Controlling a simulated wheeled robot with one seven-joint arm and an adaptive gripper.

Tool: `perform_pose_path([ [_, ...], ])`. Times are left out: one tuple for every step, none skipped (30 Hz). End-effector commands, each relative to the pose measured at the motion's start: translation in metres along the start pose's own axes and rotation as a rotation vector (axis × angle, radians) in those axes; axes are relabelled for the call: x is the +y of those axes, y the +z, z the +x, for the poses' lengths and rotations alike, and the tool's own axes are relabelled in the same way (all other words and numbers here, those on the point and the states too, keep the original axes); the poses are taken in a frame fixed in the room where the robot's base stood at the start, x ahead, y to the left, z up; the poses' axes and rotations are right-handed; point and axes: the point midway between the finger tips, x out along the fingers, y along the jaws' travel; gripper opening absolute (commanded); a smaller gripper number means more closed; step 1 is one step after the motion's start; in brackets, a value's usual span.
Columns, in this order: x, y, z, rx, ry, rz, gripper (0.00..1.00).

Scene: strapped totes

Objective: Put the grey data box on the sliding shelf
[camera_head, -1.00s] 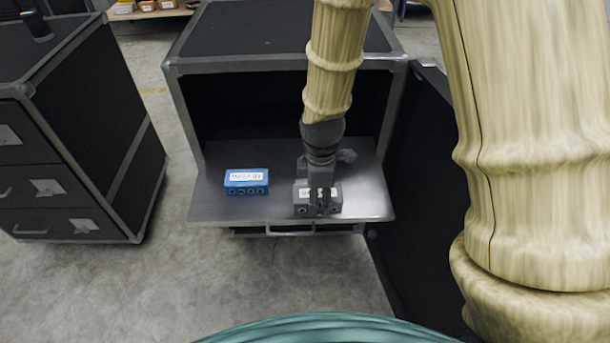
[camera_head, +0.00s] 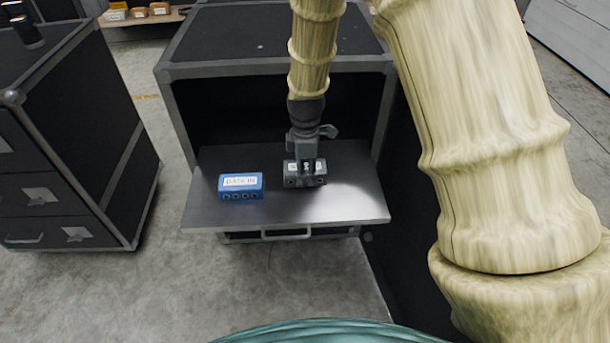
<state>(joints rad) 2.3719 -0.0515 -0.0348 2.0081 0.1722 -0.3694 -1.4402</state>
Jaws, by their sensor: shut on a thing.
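The grey data box (camera_head: 291,181) is a small box with a white label and round ports on its front. My gripper (camera_head: 308,168) reaches down from above and is shut on it. The box is over the right middle part of the sliding shelf (camera_head: 330,212), a grey metal plate pulled out of the black case. I cannot tell whether the box's underside touches the shelf. The gripper's fingers hide part of the label.
A blue labelled box (camera_head: 241,186) sits on the shelf to the left of the grey one. The black case (camera_head: 280,69) stands around the shelf's back. A drawer cabinet (camera_head: 75,150) stands at the left. The shelf's front strip is bare.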

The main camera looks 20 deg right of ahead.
Motion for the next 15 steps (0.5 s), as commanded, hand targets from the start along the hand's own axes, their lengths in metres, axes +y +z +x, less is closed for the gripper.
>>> perform_pose_path([
  [0.000, 0.000, 0.007, -0.001, -0.001, 0.000, 0.12],
  [0.000, 0.000, 0.011, -0.001, -0.001, -0.001, 0.12],
  [0.000, 0.000, 0.016, -0.001, -0.002, -0.001, 0.12],
  [-0.001, 0.000, 0.019, -0.001, -0.002, 0.000, 0.12],
  [0.000, 0.000, 0.021, -0.001, -0.001, 0.001, 0.12],
  [0.000, 0.000, 0.022, -0.001, 0.000, 0.000, 0.12],
  [0.000, 0.000, 0.022, 0.000, 0.001, -0.001, 0.12],
  [0.000, 0.000, 0.022, 0.000, 0.001, -0.001, 0.12],
  [0.000, 0.000, 0.022, 0.000, 0.001, -0.001, 0.12],
  [0.000, 0.000, 0.022, 0.000, 0.001, -0.001, 0.12],
  [0.000, 0.000, 0.022, 0.000, 0.001, -0.001, 0.12],
  [0.000, 0.000, 0.022, 0.000, 0.001, -0.001, 0.12],
  [0.000, 0.000, 0.022, 0.000, 0.001, -0.001, 0.12],
  [0.000, 0.000, 0.022, 0.000, 0.001, -0.001, 0.12],
  [0.000, 0.000, 0.023, 0.000, 0.001, 0.000, 0.12],
])
